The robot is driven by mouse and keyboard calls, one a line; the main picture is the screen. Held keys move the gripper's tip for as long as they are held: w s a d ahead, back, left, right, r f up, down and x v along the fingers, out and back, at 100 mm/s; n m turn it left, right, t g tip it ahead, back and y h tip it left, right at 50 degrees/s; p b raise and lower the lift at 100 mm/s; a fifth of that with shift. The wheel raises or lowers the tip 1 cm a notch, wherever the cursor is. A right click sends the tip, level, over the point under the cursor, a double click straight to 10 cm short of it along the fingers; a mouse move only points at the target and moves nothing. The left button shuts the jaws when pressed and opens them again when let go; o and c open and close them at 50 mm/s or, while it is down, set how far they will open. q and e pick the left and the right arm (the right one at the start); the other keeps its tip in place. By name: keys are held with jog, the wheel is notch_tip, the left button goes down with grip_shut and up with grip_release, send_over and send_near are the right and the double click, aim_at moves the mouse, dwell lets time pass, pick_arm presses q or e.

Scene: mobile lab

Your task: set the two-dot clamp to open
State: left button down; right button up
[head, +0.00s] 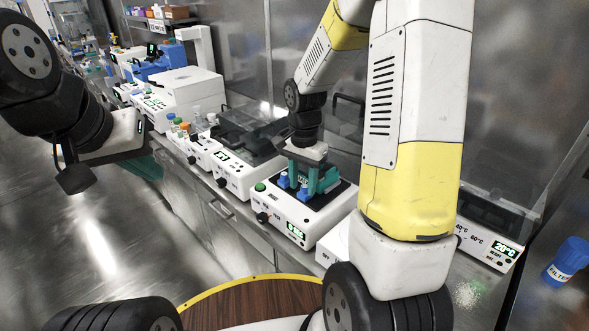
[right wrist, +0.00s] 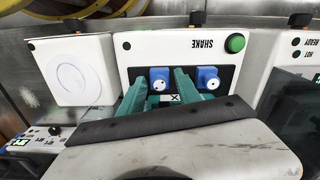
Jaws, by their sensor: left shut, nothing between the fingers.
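Two blue clamps stand on the white SHAKE device (head: 272,212). In the right wrist view, the left clamp (right wrist: 160,80) and the right clamp (right wrist: 208,78) each have a white round face with small dark marks. The dots are too small to count, so I cannot tell which is the two-dot clamp, or how either is set. My right gripper (right wrist: 160,88) is open, pointing down over the device, with teal fingers on either side of the left clamp; contact is unclear. The right clamp is outside the fingers. My left gripper (head: 148,166) is shut and empty, away from the bench over the floor.
A green button (right wrist: 235,43) is near the device's corner. A white unit with a round plate (right wrist: 72,80) stands beside it. Other bench instruments (head: 232,172) and small capped bottles (head: 183,128) line the bench. A blue-capped FILTER bottle (head: 566,262) is at the far right.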

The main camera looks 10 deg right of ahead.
aim_at(303, 187)
jog(key=shift+r, duration=0.1)
notch_tip(303, 187, up, 7)
jog(key=shift+r, duration=0.3)
dwell(0.4)
jog(key=s+a+r+n+t+y, duration=0.1)
jog(key=s+r+n+t, duration=0.5)
jog(key=s, duration=1)
notch_tip(303, 187, up, 6)
jog(key=n+y, duration=0.1)
jog(key=n, duration=0.2)
jog(key=shift+r+n, duration=0.15)
jog(key=shift+n, duration=0.15)
